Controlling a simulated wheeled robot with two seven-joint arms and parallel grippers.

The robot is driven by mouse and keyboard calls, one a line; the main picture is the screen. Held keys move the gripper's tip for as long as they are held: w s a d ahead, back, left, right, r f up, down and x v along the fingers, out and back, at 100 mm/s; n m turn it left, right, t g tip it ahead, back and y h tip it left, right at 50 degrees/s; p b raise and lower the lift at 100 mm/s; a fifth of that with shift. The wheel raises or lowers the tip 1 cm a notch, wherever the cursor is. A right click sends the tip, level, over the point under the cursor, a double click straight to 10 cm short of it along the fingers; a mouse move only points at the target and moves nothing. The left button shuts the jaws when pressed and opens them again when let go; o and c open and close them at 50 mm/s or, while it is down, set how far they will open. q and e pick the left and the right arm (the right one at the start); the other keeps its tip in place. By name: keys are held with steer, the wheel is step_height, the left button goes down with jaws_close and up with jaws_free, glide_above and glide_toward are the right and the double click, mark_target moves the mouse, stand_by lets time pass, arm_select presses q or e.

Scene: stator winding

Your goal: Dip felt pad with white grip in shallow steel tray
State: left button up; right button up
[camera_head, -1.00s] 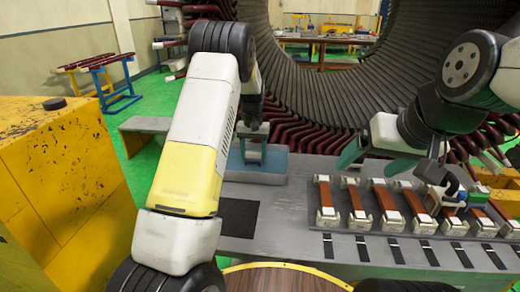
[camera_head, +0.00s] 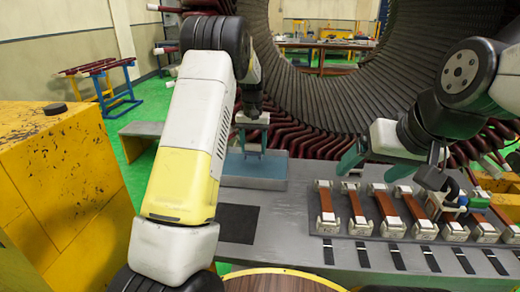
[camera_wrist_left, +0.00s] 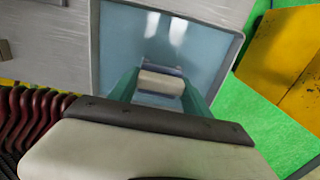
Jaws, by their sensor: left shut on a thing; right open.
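My left gripper (camera_head: 251,140) is shut on the white grip of the felt pad, over the shallow steel tray (camera_head: 286,178). In the left wrist view, the white grip (camera_wrist_left: 161,83) lies between the green fingers of my left gripper (camera_wrist_left: 160,90). The blue-grey felt pad (camera_wrist_left: 160,68) shows just beyond the grip. The tray (camera_wrist_left: 232,60) holds a clear bluish surface. I cannot tell whether the pad touches it. My right gripper (camera_head: 376,164) is open and empty, left of the coil pieces.
A dark square mat (camera_head: 238,223) lies on the bench in front of the tray. Several brown bars with white end blocks (camera_head: 357,208) stand in a row to the right, with black strips (camera_head: 398,257) before them. The large stator (camera_head: 330,110) rises behind. A yellow cabinet (camera_head: 70,170) stands left.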

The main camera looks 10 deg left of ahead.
arm_select(q)
steer(key=shift+r, duration=2.7)
